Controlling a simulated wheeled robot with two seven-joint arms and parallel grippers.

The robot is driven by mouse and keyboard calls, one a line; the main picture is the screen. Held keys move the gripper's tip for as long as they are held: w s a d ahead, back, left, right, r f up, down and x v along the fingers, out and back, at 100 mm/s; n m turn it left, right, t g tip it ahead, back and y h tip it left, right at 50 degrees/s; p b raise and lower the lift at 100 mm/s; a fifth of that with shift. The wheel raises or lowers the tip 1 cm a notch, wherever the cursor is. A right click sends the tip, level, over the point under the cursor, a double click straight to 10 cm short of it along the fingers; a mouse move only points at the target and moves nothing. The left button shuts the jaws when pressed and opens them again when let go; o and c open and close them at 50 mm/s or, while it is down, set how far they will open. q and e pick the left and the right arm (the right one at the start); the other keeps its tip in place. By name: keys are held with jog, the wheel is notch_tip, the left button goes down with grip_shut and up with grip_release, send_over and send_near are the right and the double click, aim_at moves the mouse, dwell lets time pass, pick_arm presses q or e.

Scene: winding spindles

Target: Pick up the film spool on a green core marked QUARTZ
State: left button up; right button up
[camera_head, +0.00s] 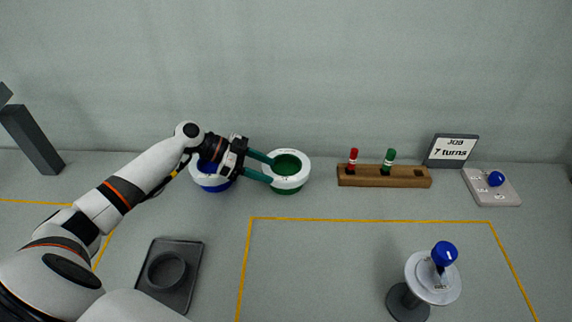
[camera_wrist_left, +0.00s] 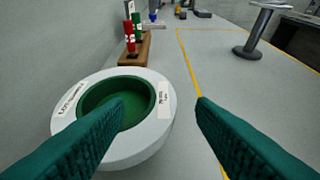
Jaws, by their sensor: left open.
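The film spool with the green core (camera_head: 288,162) is a white ring lying flat on the table near the back wall. It also shows in the left wrist view (camera_wrist_left: 165,112), with labels on its rim too blurred to read. My left gripper (camera_head: 271,170) is open, its teal fingers pointing at the near left side of this spool. In the left wrist view, one finger of the left gripper (camera_wrist_left: 160,108) overlaps the ring and the other is to its right, over bare table. A second spool, with a blue core (camera_head: 213,187), is partly hidden behind my left wrist. My right gripper is not in view.
A wooden rack (camera_head: 400,178) with a red and a green peg stands right of the spools. A dark tray (camera_head: 190,255) lies front left, a blue-knobbed spindle stand (camera_head: 445,290) front right.

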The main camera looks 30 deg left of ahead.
aim_at(284, 178)
pick_arm(q)
jog(key=shift+w+d+f, duration=0.1)
jog(key=shift+d+f, duration=0.05)
jog(key=shift+d, duration=0.25)
jog(key=p+x, duration=0.2)
jog(key=x, duration=0.1)
jog(key=shift+d+f, duration=0.2)
jog(key=shift+f, duration=0.05)
jog(key=shift+w+d+f, duration=0.1)
jog(key=shift+d+f, duration=0.15)
jog(key=shift+c, duration=0.3)
